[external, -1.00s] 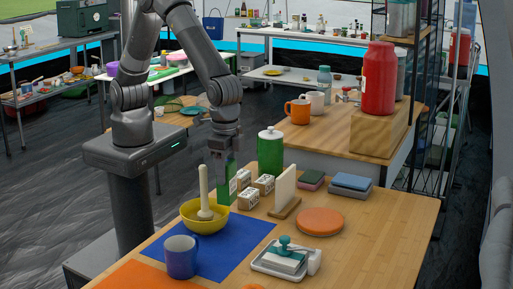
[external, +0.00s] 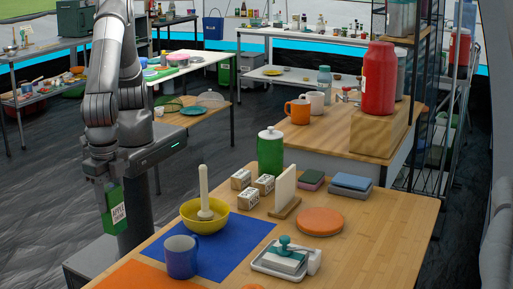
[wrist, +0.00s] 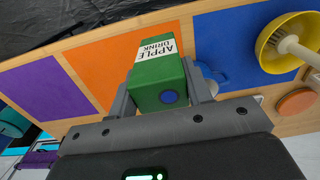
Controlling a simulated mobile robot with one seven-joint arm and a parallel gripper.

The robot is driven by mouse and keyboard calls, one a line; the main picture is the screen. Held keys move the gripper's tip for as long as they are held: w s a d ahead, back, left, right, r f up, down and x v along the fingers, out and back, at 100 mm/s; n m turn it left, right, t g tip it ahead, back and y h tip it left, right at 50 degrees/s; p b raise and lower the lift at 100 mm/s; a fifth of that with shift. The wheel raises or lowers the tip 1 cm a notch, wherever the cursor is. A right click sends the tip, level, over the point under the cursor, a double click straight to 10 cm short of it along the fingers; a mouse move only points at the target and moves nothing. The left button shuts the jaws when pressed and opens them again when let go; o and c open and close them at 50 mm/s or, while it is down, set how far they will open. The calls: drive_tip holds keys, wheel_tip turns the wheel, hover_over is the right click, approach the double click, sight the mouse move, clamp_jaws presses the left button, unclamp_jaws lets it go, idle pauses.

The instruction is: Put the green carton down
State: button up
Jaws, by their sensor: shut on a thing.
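The green carton (external: 113,208), with a white "APPLE DRINK" label, is held by my gripper (external: 103,185) at the left of the external view, off the table's left edge. In the wrist view the carton (wrist: 160,75) sits between the two fingers of my gripper (wrist: 158,95), which are shut on its sides. In the wrist view, purple (wrist: 45,98), orange (wrist: 110,55) and blue (wrist: 232,45) mats lie on the wooden table below the carton.
The orange mat (external: 140,277) looks bare. A green canister (external: 270,153), small labelled boxes (external: 263,184) and an orange disc (external: 320,221) stand farther right.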

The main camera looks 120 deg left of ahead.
drive_tip(key=s+d, duration=0.7)
drive_tip(key=shift+w+a+f, duration=0.3)
drive_tip(key=shift+w+f, duration=1.5)
drive_tip(key=shift+w, duration=0.05)
drive_tip(key=shift+w+a+f, duration=0.35)
drive_tip(key=shift+w+f, duration=1.45)
drive_tip(key=shift+f, duration=0.05)
drive_tip(key=shift+w+a+f, duration=0.3)
drive_tip(key=shift+w+f, duration=1.5)
drive_tip(key=shift+w, duration=0.05)
drive_tip(key=shift+f, duration=0.15)
drive_tip(key=o, duration=1.1)
